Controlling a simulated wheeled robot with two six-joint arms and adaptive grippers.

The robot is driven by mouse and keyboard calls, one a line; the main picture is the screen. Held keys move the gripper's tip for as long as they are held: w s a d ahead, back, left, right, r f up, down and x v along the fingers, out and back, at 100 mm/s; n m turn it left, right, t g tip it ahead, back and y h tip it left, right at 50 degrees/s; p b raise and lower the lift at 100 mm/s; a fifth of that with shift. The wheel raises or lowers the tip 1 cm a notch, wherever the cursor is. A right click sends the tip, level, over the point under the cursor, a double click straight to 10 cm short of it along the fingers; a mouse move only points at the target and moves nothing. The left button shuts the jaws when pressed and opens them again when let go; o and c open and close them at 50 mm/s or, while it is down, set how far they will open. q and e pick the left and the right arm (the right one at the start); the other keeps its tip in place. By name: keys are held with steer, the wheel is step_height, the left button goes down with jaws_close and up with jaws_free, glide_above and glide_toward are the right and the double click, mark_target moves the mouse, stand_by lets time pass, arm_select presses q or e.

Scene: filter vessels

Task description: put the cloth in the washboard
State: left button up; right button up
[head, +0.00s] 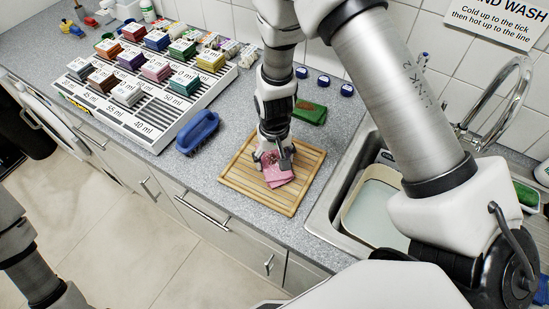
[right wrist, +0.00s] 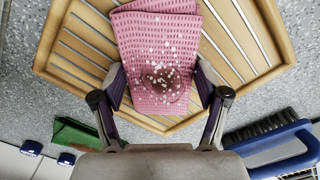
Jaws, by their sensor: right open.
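A folded pink cloth (head: 277,179) lies on a wooden slatted board (head: 233,175) on the counter. In the right wrist view the cloth (right wrist: 155,40) has a dark round stain and scattered white specks. The slatted board (right wrist: 75,60) shows around it. My right gripper (head: 273,160) points down over the cloth. In the right wrist view its fingers (right wrist: 160,85) are open, one at each side of the cloth; I cannot tell whether they touch it. Part of my left arm shows at the lower left of the head view, its gripper out of frame. I see no separate ridged washboard.
A blue brush (head: 198,132) lies left of the board, a green item (head: 310,112) behind it. Further left, a white rack (head: 155,135) holds several coloured blocks. The sink at right holds a basin (head: 375,210) of liquid. Small blue-topped items stand near the wall.

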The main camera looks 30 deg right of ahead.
mark_target(274, 161)
steer(key=shift+o, duration=1.4)
steer(key=shift+s+a+r, duration=0.2)
steer(key=shift+a+r, duration=0.05)
steer(key=shift+w+d+r, duration=0.1)
steer(key=shift+w+r, duration=0.05)
steer(key=shift+r, duration=0.1)
step_height(274, 161, up, 11)
steer(key=b, duration=0.2)
steer(key=shift+r, duration=0.15)
